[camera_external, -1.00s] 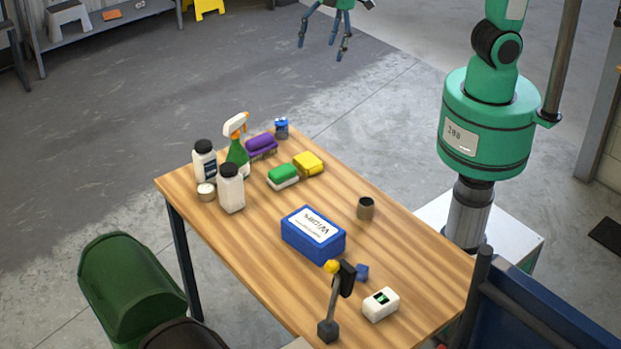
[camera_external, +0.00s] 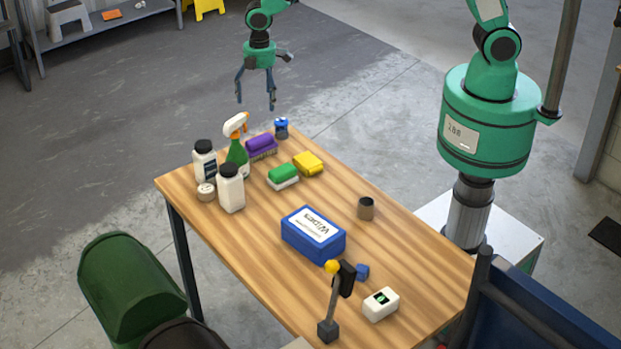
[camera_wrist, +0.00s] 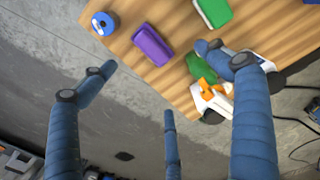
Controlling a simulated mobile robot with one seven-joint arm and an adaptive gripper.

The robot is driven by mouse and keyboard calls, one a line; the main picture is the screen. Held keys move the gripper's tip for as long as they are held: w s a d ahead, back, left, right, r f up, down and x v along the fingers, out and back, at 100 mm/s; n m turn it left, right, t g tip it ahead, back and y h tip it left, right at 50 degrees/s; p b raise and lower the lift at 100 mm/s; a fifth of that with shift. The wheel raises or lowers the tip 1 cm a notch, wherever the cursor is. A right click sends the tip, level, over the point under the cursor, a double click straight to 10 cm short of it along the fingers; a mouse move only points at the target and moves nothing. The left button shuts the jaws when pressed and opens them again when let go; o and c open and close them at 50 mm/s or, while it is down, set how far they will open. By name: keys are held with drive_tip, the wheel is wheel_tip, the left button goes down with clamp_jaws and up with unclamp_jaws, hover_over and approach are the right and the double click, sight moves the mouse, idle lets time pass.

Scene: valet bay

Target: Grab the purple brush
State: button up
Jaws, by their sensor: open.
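The purple brush (camera_external: 261,146) lies near the far corner of the wooden table (camera_external: 240,262), bristles down, just right of the green spray bottle (camera_external: 237,150). My gripper (camera_external: 256,103) hangs in the air above the table's far end, fingers pointing down and spread. It holds nothing. In the wrist view its blue fingers are wide apart, with the brush beyond the fingertips, not touched.
A blue can (camera_external: 281,128) stands close right of the brush. A green brush (camera_external: 283,174) and a yellow sponge (camera_external: 308,163) lie nearer the camera. White bottles (camera_external: 231,188) stand left. A blue wipes box (camera_external: 313,235) sits mid-table.

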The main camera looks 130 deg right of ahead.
hover_over(262, 138)
wheel_tip(262, 138, down, 6)
drive_tip(key=r, duration=0.1)
drive_tip(key=shift+s+d+f, duration=0.2)
drive_tip(key=shift+f, duration=0.05)
drive_tip(key=shift+f, duration=0.1)
wheel_tip(262, 138, down, 7)
drive_tip(key=shift+f+b, duration=0.1)
drive_tip(key=shift+b, duration=0.2)
drive_tip(key=shift+f, duration=0.6)
drive_tip(key=shift+w+a+f+b, duration=0.15)
drive_tip(key=shift+f+b, duration=0.25)
drive_tip(key=shift+f, duration=2.25)
drive_tip(key=shift+c, duration=0.5)
